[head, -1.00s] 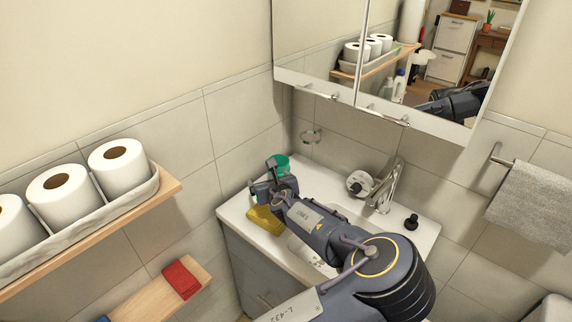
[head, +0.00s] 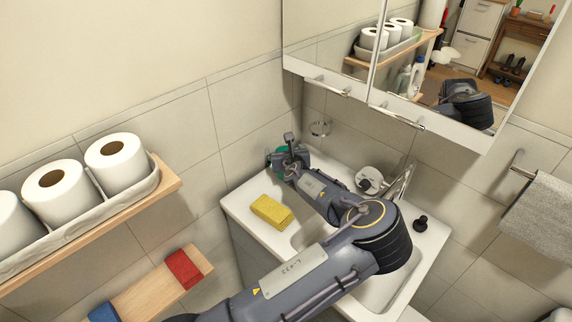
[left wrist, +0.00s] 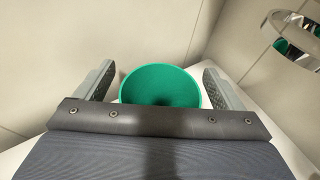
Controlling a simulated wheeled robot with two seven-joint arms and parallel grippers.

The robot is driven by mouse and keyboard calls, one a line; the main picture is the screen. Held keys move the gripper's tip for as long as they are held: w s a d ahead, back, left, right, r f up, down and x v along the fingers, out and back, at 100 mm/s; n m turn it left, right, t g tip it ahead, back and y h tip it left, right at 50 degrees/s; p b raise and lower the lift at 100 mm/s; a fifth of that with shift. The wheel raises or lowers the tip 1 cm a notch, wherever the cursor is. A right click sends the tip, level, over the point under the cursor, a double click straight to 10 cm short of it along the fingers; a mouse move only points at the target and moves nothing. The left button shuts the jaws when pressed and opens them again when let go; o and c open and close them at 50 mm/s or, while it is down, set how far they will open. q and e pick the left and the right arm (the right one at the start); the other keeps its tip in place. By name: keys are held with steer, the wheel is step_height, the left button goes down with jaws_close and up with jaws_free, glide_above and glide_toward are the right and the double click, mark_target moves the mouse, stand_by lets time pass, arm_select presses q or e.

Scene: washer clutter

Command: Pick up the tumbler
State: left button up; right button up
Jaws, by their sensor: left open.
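The green tumbler (left wrist: 160,84) stands at the back left corner of the white sink counter. In the left wrist view its round open mouth shows between the two fingers of my left gripper (left wrist: 160,80), which is open. A gap shows between each finger and the rim. In the head view the tumbler (head: 302,152) is mostly hidden behind my left gripper (head: 287,155). Its lower part is hidden in both views. My right gripper is not in view.
A yellow sponge (head: 271,211) lies on the counter in front of the gripper. A faucet (head: 401,181), a round white item (head: 369,179) and a black stopper (head: 420,223) are to the right. A metal wall ring (left wrist: 292,38) hangs near the tumbler. The mirror cabinet (head: 385,115) overhangs the counter.

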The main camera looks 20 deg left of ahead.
arm_select(q)
steer(key=c, duration=1.1)
steer(key=shift+o, duration=0.2)
steer(key=shift+r, duration=0.5)
step_height(320, 180, up, 2)
steer(key=shift+r, duration=0.2)
steer(key=s+r+b, duration=0.2)
steer(key=s+r, duration=0.7)
steer(key=s, duration=0.5)
steer(key=shift+r, duration=0.25)
